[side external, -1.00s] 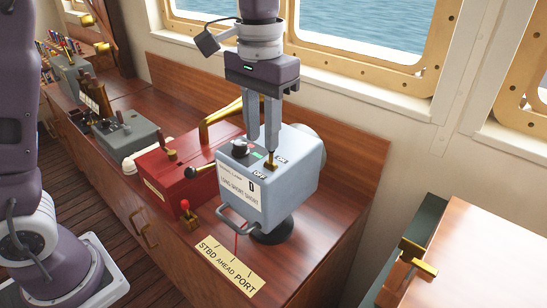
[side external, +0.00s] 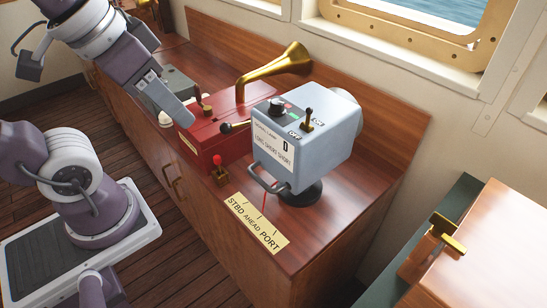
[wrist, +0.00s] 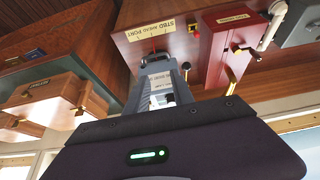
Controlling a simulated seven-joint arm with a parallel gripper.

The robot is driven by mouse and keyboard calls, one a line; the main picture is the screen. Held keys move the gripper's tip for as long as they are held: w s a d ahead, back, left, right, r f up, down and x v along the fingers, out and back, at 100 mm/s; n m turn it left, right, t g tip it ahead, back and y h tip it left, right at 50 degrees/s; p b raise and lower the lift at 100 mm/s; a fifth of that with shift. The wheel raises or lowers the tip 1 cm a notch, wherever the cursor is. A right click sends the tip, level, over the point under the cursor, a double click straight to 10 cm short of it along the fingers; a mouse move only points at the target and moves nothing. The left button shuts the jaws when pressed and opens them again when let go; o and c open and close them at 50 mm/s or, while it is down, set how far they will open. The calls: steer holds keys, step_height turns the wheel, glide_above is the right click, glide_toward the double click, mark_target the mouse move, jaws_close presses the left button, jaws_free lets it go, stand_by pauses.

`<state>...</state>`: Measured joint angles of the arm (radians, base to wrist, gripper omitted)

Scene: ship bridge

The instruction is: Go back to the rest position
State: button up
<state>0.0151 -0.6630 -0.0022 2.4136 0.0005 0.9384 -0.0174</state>
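My gripper (side external: 185,118) hangs in the upper left of the side view, clear of the console, its grey fingers pointing down and right. In the wrist view the two fingers (wrist: 159,65) stand apart with nothing held; the box's label shows between them. The pale blue-grey signal box (side external: 335,140) stands on a dark round foot, well to the right of my gripper. Its brass toggle (side external: 309,119) sticks up between the OFF and ON labels, touched by nothing.
A red box (side external: 215,125) with a brass horn (side external: 275,62) stands left of the signal box. A wooden cabinet (side external: 500,250) with a brass fitting is at right.

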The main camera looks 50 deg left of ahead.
steer(key=s+f, duration=0.1)
steer(key=s, duration=0.1)
step_height(320, 180, up, 5)
steer(key=g, duration=0.5)
glide_above(309, 108)
steer(key=shift+f, duration=0.1)
steer(key=shift+w+f, duration=0.1)
steer(key=shift+f, duration=0.2)
step_height(309, 108, down, 8)
steer(key=shift+f, duration=0.25)
jaws_close()
